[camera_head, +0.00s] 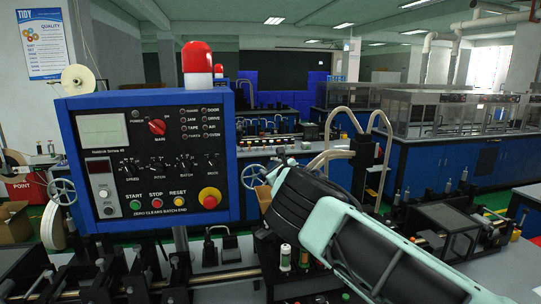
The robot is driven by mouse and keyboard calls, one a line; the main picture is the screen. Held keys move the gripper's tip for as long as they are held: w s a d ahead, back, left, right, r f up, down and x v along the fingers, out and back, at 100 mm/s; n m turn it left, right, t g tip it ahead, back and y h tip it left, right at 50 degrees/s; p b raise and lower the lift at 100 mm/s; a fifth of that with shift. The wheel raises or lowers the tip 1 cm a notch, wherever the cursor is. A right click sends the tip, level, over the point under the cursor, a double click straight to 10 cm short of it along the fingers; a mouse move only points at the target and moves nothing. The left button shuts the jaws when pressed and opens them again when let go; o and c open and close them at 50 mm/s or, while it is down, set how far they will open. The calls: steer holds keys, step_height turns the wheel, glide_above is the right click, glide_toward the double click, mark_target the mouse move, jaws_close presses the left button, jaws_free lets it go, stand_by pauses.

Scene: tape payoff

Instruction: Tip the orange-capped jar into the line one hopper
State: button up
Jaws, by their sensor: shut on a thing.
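My arm crosses the lower right, a pale teal link ending in a dark rounded part near the middle. My gripper's jaws do not show; they seem hidden behind this dark part, so I cannot see what is between them. I cannot make out the orange-capped jar. A tan, box-like thing (263,196) shows partly at the left edge of the dark part. I cannot identify the line one hopper.
A blue control panel (222,148) with a red beacon (197,58) stands close at left. Machine rails (215,272) run below it. A black post with pale hoses (362,160) stands behind my arm. Blue cabinets (455,160) line the right, beyond green floor.

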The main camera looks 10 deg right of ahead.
steer(key=f+n+p, duration=0.1)
steer(key=n+p, duration=0.1)
steer(key=f+n+h+p, duration=0.1)
steer(key=f+n, duration=0.1)
steer(key=shift+d+f+n+g+p, duration=0.2)
steer(key=shift+n+g+p, duration=0.1)
steer(key=shift+g+p, duration=0.1)
steer(key=shift+f+n+h+b, duration=0.3)
steer(key=shift+f+b, duration=0.2)
steer(key=shift+b, duration=0.25)
steer(key=n+b, duration=0.2)
steer(key=b, duration=0.1)
steer(key=shift+d+f+h, duration=0.15)
steer(key=shift+f+h, duration=0.05)
steer(key=shift+h, duration=0.2)
steer(key=shift+n+h+b, duration=0.4)
steer(key=shift+n+b, duration=0.3)
steer(key=shift+b, duration=0.1)
steer(key=shift+d+r, duration=0.1)
steer(key=shift+r, duration=0.05)
steer(key=shift+r, duration=0.1)
stand_by(1.3)
